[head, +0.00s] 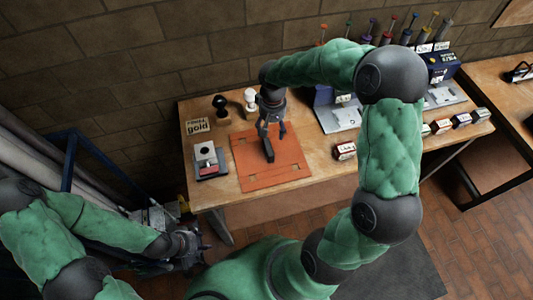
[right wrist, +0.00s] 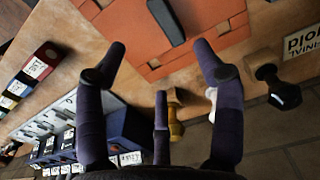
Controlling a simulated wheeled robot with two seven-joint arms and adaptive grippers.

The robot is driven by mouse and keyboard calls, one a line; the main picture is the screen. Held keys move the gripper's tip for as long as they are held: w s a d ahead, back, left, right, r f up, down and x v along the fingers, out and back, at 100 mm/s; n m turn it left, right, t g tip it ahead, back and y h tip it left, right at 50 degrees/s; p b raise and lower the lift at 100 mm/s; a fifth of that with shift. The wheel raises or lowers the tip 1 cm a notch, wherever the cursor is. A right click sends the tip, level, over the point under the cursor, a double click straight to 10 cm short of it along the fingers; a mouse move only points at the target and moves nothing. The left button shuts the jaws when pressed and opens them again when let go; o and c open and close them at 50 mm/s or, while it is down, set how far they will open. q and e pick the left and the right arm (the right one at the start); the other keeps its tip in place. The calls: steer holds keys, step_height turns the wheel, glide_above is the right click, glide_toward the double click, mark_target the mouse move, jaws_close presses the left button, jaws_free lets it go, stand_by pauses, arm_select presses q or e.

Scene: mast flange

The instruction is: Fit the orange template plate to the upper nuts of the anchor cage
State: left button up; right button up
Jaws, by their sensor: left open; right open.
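A flat orange plate (head: 290,172) with small cut-outs near its edges lies on the wooden bench. A dark bar (head: 266,149) stands out on its middle. My right gripper (head: 272,131) hangs above the plate close to the bar, open and empty. In the right wrist view, the fingers of the right gripper (right wrist: 160,50) are spread; the orange plate (right wrist: 207,22) and bar (right wrist: 166,20) show at the top, beyond the fingertips. My left gripper (head: 192,243) is low beside the bench's front left corner, open; its fingers are hard to make out. No anchor cage or nuts can be made out.
On the bench (head: 222,197), a stamp pad (head: 210,160) and a "gold" sign (head: 197,126) stand left of the plate. Stamps stand behind it. Small labelled boxes (head: 441,126) and coloured-handled tools stand at right. A blue frame (head: 70,165) is at left.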

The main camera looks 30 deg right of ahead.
mark_target(270, 146)
steer(key=f+b, duration=0.3)
steer(key=shift+w+f, duration=0.3)
steer(key=shift+f, duration=0.05)
steer(key=shift+f+b, duration=0.65)
steer(key=shift+f, duration=0.1)
steer(key=shift+f+b, duration=0.65)
steer(key=shift+f, duration=2.5)
step_height(270, 146, down, 4)
steer(key=shift+w+f+b, duration=0.15)
steer(key=shift+f+b, duration=0.05)
steer(key=shift+b, duration=0.35)
steer(key=shift+c, duration=0.3)
steer(key=shift+r, duration=0.1)
jaws_close()
